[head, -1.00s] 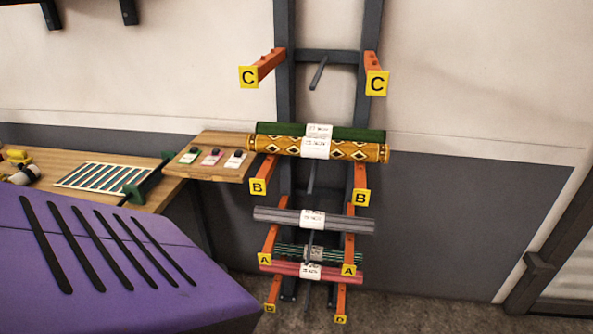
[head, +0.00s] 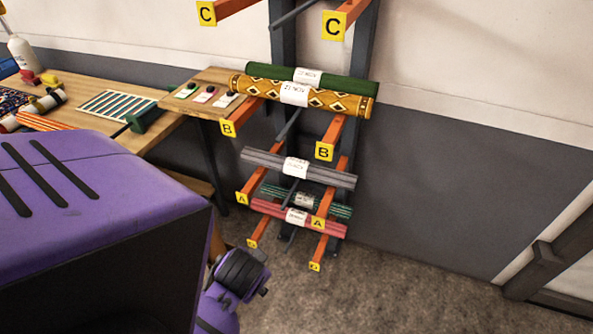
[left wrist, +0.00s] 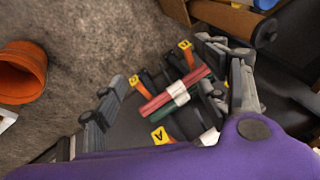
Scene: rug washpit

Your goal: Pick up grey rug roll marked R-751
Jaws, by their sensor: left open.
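A plain grey rug roll (head: 332,177) with a white label lies across the orange arms of the rack's A level in the head view. The label's writing is too small to read. My left gripper (left wrist: 165,64) shows in the left wrist view, with its two fingers spread wide and nothing between them held. Beyond the fingers lie a red roll (left wrist: 196,76) and a dark green roll. A grey roll cannot be made out surely there; my wrist covers the lower part. The left gripper's fingers do not show in the head view. My right gripper is in neither view.
Green (head: 345,84) and patterned yellow (head: 340,101) rolls lie on level B. Dark green striped (head: 334,210) and red (head: 328,227) rolls lie below the grey one. A wooden bench (head: 74,83) stands left. An orange bucket (left wrist: 22,72) is on the floor. Floor right of the rack is clear.

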